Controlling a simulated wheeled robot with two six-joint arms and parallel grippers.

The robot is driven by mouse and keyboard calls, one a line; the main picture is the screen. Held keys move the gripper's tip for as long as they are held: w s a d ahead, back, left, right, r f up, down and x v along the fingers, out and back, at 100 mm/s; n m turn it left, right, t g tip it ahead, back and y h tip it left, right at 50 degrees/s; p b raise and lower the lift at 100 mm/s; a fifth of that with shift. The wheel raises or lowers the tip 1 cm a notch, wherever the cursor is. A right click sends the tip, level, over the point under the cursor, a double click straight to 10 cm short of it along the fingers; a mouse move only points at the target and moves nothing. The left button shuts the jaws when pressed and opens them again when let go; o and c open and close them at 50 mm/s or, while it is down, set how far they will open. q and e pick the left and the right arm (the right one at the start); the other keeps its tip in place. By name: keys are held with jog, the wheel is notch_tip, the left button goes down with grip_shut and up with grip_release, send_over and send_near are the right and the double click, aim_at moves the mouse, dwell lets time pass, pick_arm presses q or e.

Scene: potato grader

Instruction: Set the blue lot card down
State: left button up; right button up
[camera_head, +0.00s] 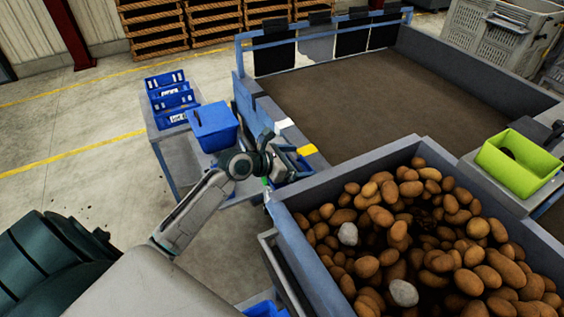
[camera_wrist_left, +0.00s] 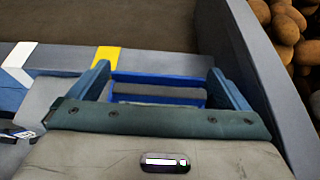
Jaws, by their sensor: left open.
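My left gripper (camera_head: 290,162) is over the grey ledge beside the potato bin, and its fingers also show spread apart in the left wrist view (camera_wrist_left: 160,72). Between and beyond the fingertips is a flat blue piece (camera_wrist_left: 158,79) with a grey band across it. I cannot tell whether this is the blue lot card or part of a tray, or whether a finger touches it. A yellow patch (camera_wrist_left: 106,55) and a white patch (camera_wrist_left: 20,55) mark the ledge to the left. My right gripper is not in view.
The potato bin (camera_head: 277,207) stands right of the gripper, with two pale lumps among its potatoes. A side table (camera_head: 160,146) holds blue crates (camera_head: 168,97) and a blue box (camera_head: 213,125). The brown belt (camera_head: 350,105) behind is bare. A green tray (camera_head: 518,165) sits at right.

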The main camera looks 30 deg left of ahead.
pick_arm(q)
jog(key=v, duration=1.1)
jog(key=shift+s, duration=0.2)
jog(key=shift+a+r, duration=0.15)
